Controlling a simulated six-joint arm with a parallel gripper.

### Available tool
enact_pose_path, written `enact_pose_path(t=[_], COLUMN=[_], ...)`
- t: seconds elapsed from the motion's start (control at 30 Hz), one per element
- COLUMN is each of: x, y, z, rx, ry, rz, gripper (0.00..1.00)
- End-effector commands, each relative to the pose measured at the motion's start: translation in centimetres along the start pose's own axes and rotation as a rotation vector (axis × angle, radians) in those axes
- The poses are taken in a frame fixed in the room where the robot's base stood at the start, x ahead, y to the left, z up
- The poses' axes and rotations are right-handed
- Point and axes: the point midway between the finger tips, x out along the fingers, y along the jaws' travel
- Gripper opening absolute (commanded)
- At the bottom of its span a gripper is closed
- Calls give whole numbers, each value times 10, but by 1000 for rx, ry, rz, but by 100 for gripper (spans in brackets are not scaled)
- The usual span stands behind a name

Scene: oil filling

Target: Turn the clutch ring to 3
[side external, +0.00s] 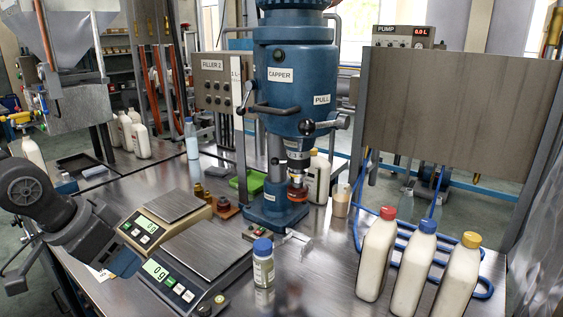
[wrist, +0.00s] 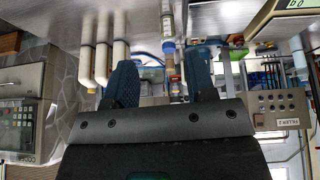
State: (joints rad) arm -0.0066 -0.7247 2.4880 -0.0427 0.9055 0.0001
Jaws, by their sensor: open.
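The blue capper (side external: 295,85) stands on a blue base behind the middle of the steel table. Under its head is a stack of pale metal rings (side external: 295,152), which I take to hold the clutch ring; its numbers and setting are too small to read. A red-brown piece (side external: 297,190) sits below the stack. My gripper (side external: 75,272) is at the lower left, left of the two scales and well away from the capper. In the wrist view my gripper's two blue fingers (wrist: 165,80) are spread apart with nothing held between them.
Two scales reading 0 g, the rear one (side external: 173,205) and the front one (side external: 208,248), lie between my gripper and the capper. A blue-capped jar (side external: 263,268) stands beside the front scale. Several white bottles (side external: 416,260) stand at right by a blue hose rack. Small brown pieces (side external: 222,207) lie left of the capper.

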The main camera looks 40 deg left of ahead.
Motion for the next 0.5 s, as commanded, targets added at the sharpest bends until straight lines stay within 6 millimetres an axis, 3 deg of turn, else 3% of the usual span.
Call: enact_pose_path(t=[0.17, 0.33, 0.5], x=[9, 24, 48], y=[24, 45, 41], z=[-32, -91, -164], rx=[-216, -544, -894], ry=[-128, -270, -359], rz=[184, 449, 712], gripper=[51, 51, 51])
